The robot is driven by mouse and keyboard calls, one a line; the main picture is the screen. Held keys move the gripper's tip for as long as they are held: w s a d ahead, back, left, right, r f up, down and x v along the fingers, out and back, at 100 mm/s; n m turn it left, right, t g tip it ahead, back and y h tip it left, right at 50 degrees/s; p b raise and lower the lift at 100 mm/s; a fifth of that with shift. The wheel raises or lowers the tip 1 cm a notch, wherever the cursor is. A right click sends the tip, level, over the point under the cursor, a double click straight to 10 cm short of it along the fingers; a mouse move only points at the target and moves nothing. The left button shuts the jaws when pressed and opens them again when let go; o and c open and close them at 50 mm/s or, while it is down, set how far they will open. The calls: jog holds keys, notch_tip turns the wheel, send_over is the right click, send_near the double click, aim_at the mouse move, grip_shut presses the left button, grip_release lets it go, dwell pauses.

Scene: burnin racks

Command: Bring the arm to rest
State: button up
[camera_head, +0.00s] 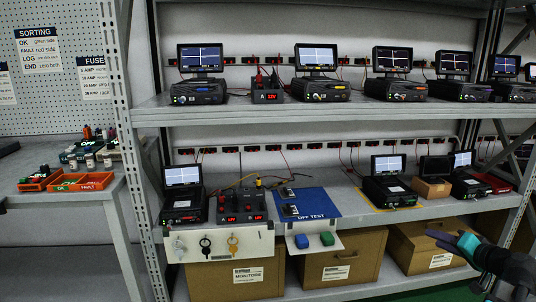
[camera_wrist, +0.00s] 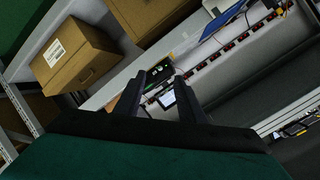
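My gripper (camera_wrist: 160,80) shows in the wrist view with its two dark fingers apart and nothing held between them. Beyond the fingers, a small device with a lit screen (camera_wrist: 167,99) sits on the shelf; the fingers do not visibly touch it. In the head view, part of my arm (camera_head: 505,265) shows at the lower right edge, in front of the rack's lower right end.
A metal rack (camera_head: 330,113) carries several test units with screens on two shelves. A blue OFF TEST mat (camera_head: 322,202) lies on the lower shelf, with cardboard boxes (camera_head: 340,257) below. A side table at left holds orange bins (camera_head: 85,181). Another box (camera_wrist: 75,52) shows in the wrist view.

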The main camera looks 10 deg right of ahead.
jog(key=w+a+f+n+g+y+p, duration=0.1)
jog(key=w+a+f+y+p, duration=0.3)
jog(key=a, duration=0.6)
jog(key=w+a+f+n+g+y+p, duration=0.1)
jog(key=w+a+f+g+p, duration=0.2)
jog(key=w+a, duration=0.55)
jog(key=s+a+f+n+g+y+p, duration=0.1)
jog(key=s+a+f+p, duration=0.1)
jog(key=a+f, duration=0.35)
jog(key=s+a+f+n+g+p, duration=0.1)
jog(key=a+f+g+p, duration=0.15)
jog(key=a, duration=0.65)
jog(key=s+a+f+n+g+y+p, duration=0.15)
jog(key=a+f, duration=0.25)
jog(key=a, duration=0.4)
jog(key=s+a+f+n+g+h+p, duration=0.1)
jog(key=s+a+f+g+p, duration=0.3)
jog(key=s+a, duration=0.4)
jog(key=s+a+f+n+g+h+p, duration=0.15)
jog(key=s+a+f+p, duration=0.25)
jog(key=s+a+f, duration=0.45)
jog(key=s+d+f+g+h+p, duration=0.1)
jog(key=s+d, duration=0.3)
jog(key=s, duration=0.4)
jog(key=s+d+f+n+g+h+p, duration=0.1)
jog(key=s+d+g+h, duration=0.2)
jog(key=s, duration=0.5)
jog(key=shift+d+g+h, duration=0.35)
jog(key=shift+d+h, duration=0.05)
jog(key=shift+d, duration=0.3)
